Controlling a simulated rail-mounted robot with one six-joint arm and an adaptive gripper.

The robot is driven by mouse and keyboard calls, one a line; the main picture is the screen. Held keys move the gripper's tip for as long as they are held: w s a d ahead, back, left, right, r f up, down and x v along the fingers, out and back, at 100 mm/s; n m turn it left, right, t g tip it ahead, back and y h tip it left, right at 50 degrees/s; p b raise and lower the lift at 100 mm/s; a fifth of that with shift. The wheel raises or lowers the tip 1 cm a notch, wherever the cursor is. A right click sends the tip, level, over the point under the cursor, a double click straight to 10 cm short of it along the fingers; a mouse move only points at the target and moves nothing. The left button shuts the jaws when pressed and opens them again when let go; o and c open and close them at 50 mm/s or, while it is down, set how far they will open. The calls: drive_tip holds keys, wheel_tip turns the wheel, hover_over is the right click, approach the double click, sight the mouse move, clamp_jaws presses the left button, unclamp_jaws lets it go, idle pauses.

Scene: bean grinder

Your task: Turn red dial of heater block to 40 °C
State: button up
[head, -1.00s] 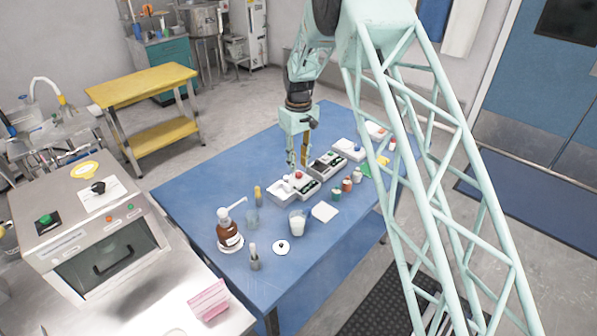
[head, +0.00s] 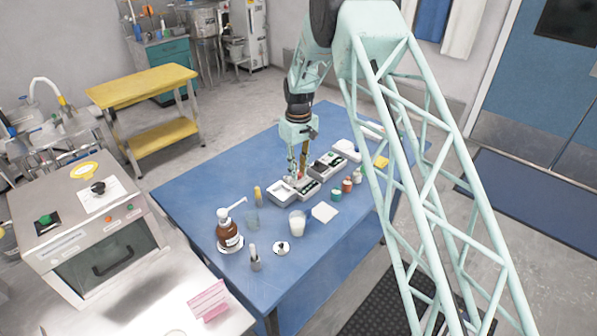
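The heater block is one of the pale devices on the blue table (head: 205,190); I take it to be the near one (head: 281,194), with a light tray-like part and a dark, green-marked panel. A small trace of red (head: 298,180), likely the red dial, shows at its back, mostly hidden by my gripper (head: 297,175). My gripper points down with its fingertips at the dial. The fingers look slightly apart, but whether they touch or grip the dial is too small to tell. The dial's setting cannot be read.
A second pale device (head: 327,162) stands close behind to the right. Small capped bottles (head: 347,185), a beaker (head: 297,223), a white square pad (head: 325,212) and a brown pump bottle (head: 228,234) stand nearby. The table's left part is clear.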

sight(299, 173)
drive_tip(key=shift+m, duration=0.6)
drive_tip(key=m, duration=0.3)
drive_tip(key=shift+m, duration=2.2)
drive_tip(key=o, duration=0.6)
drive_tip(key=shift+c, duration=0.2)
drive_tip(key=shift+r, duration=0.1)
wheel_tip(299, 173, up, 12)
